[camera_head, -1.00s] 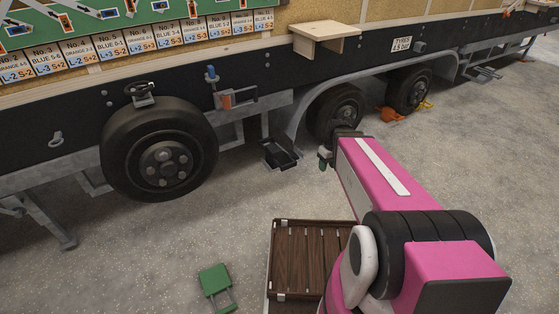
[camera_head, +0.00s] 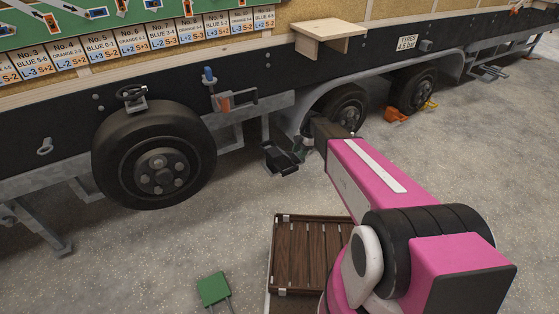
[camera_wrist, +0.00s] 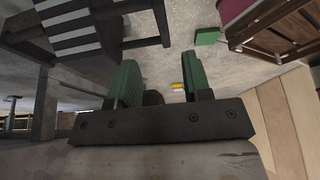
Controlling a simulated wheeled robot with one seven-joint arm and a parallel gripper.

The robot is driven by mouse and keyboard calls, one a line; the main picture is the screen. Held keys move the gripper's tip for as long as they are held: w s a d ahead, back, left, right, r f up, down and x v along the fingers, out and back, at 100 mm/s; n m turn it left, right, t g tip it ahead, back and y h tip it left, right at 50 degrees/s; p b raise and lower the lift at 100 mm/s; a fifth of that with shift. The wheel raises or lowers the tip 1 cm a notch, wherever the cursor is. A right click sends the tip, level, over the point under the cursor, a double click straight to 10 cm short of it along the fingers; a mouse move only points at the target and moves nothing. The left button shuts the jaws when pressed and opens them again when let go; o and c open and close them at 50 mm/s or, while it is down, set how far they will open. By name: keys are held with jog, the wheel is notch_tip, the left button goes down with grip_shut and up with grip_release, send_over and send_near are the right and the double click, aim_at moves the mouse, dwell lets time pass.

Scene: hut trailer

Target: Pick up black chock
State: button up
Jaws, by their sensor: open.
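A black, tray-like object (camera_head: 281,160) sits low beside the trailer's underframe in the head view, between the big front wheel and the rear pair. I take it for the black chock, but its shape is not clear. My gripper (camera_head: 300,148) is just right of it, partly hidden behind my wrist. In the wrist view my gripper (camera_wrist: 162,62) shows two green fingers spread apart, with nothing clearly held. A dark shape (camera_wrist: 152,98) shows between the finger bases; I cannot tell what it is. A dark slatted structure (camera_wrist: 85,35) is close on the upper left.
The trailer's front wheel (camera_head: 155,155) and rear wheels (camera_head: 345,105) stand beside my arm. An orange chock (camera_head: 396,115) lies by the rear wheels. A wooden shelf (camera_head: 330,28) juts above.

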aim_at(293, 168)
jog(key=x, duration=1)
jog(key=shift+d+f, duration=0.1)
grip_shut()
